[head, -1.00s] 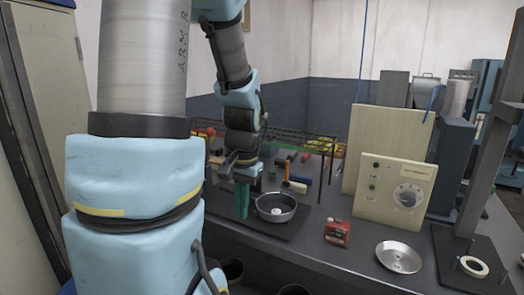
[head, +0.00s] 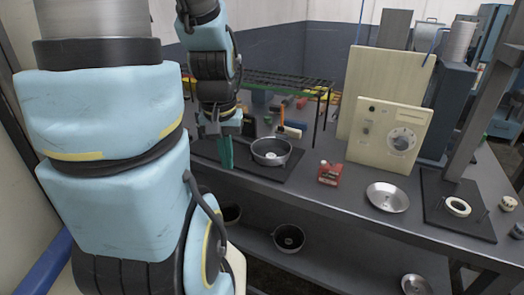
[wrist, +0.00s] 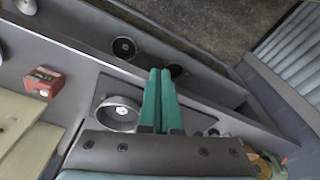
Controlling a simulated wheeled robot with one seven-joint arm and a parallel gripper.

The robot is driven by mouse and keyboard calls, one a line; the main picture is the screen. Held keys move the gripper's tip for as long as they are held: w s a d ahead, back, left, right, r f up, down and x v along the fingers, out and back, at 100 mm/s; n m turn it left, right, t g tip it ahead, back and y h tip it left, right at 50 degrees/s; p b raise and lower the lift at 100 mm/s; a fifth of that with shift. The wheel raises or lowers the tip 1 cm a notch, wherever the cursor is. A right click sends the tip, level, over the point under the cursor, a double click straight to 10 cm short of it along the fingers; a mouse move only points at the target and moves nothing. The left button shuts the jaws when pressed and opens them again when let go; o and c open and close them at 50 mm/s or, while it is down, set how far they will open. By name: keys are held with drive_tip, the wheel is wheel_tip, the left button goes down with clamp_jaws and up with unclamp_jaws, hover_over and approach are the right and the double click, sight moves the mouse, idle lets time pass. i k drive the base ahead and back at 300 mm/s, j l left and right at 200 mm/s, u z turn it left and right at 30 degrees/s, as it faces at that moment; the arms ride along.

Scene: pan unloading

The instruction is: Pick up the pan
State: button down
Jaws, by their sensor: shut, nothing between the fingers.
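A round grey metal pan (head: 271,152) with a pale knob-like spot in its middle sits on a dark mat (head: 280,174) on the bench. My gripper (head: 226,166) points down just left of the pan, with its green fingers together and nothing between them. In the wrist view the pan (wrist: 118,113) lies left of the shut green fingers (wrist: 160,72), with a small gap in the picture. I cannot make out a handle on the pan.
A beige control box (head: 389,135) stands behind. A dark round pot (head: 288,238) is on the lower shelf. A wire rack stands behind the pan.

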sight(267, 152)
drive_tip(key=u, duration=0.75)
drive_tip(key=k+l+u, duration=0.1)
drive_tip(key=u, duration=0.35)
drive_tip(key=k+u, duration=0.35)
drive_tip(key=u, duration=0.15)
drive_tip(key=k+j+u, duration=0.1)
drive_tip(key=u, duration=0.35)
drive_tip(key=k+j, duration=0.3)
drive_tip(key=k, duration=0.25)
